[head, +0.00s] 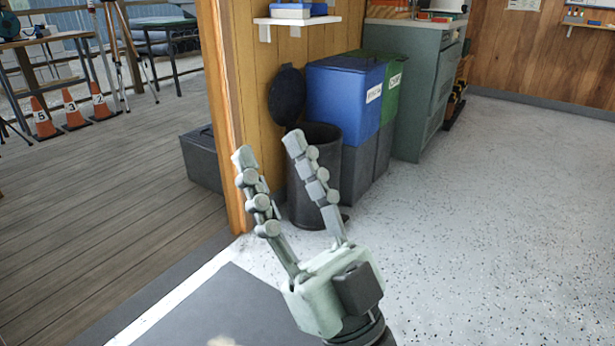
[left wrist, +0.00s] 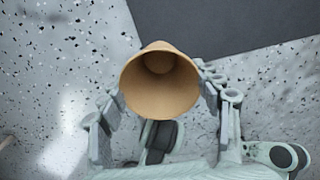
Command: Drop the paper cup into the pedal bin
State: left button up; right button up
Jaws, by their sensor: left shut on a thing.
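The pedal bin (head: 332,160) is a dark, round bin by the wood-panelled wall in the head view, with its round black lid (head: 287,95) raised. My right gripper (head: 268,149) is open and empty, and its fingers hide part of the bin. The paper cup (left wrist: 160,88), plain tan, shows in the left wrist view with its open mouth towards the camera. My left gripper (left wrist: 158,82) is shut on it, one finger on each side. A small pale patch at the bottom edge of the head view is too cut off to identify.
A blue recycling bin (head: 345,95) and a green one (head: 395,85) stand right of the pedal bin, before a grey cabinet (head: 422,95). A wooden door post (head: 224,110) and a dark box (head: 202,158) are to its left. Speckled floor (head: 480,220) is clear on the right.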

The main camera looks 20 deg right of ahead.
dwell(0.4)
